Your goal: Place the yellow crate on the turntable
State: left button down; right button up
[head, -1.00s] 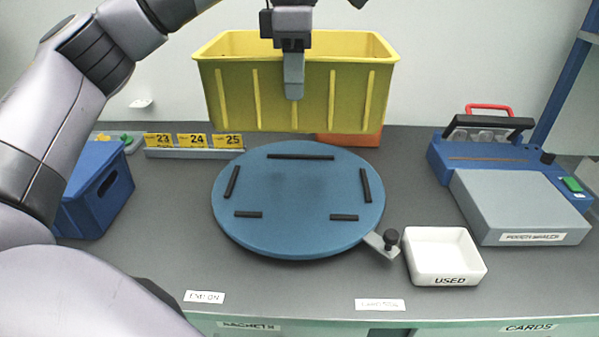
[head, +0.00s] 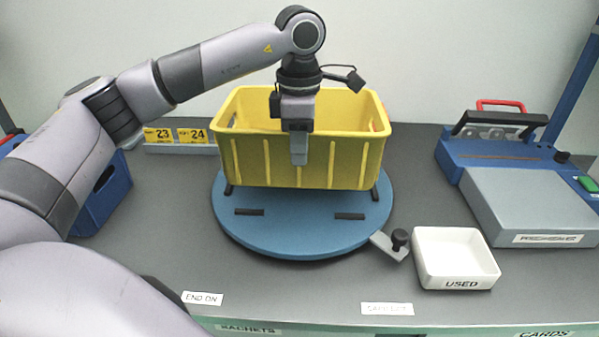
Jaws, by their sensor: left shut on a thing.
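The yellow crate (head: 265,160) is upright over the back part of the blue turntable (head: 290,235). I cannot tell whether its base touches the turntable or hangs just above it. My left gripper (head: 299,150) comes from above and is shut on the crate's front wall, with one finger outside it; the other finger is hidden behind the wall. Two black strips show on the turntable in front of the crate, and parts of the side strips show at its ends. The back strip is hidden by the crate. My right gripper is not in view.
A white tray marked USED (head: 455,258) stands right of the turntable, beside its small black-knobbed stop (head: 398,240). A blue and grey machine (head: 520,180) is at the right. A blue bin (head: 105,195) and yellow number tags (head: 175,136) are at the left, partly behind my arm.

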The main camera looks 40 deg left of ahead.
aim_at(300, 186)
pick_arm(q)
notch_tip(300, 186, down, 5)
jog(key=shift+f, duration=0.15)
dwell(0.3)
jog(key=shift+f, duration=0.15)
jog(key=c, duration=1.1)
grip_release()
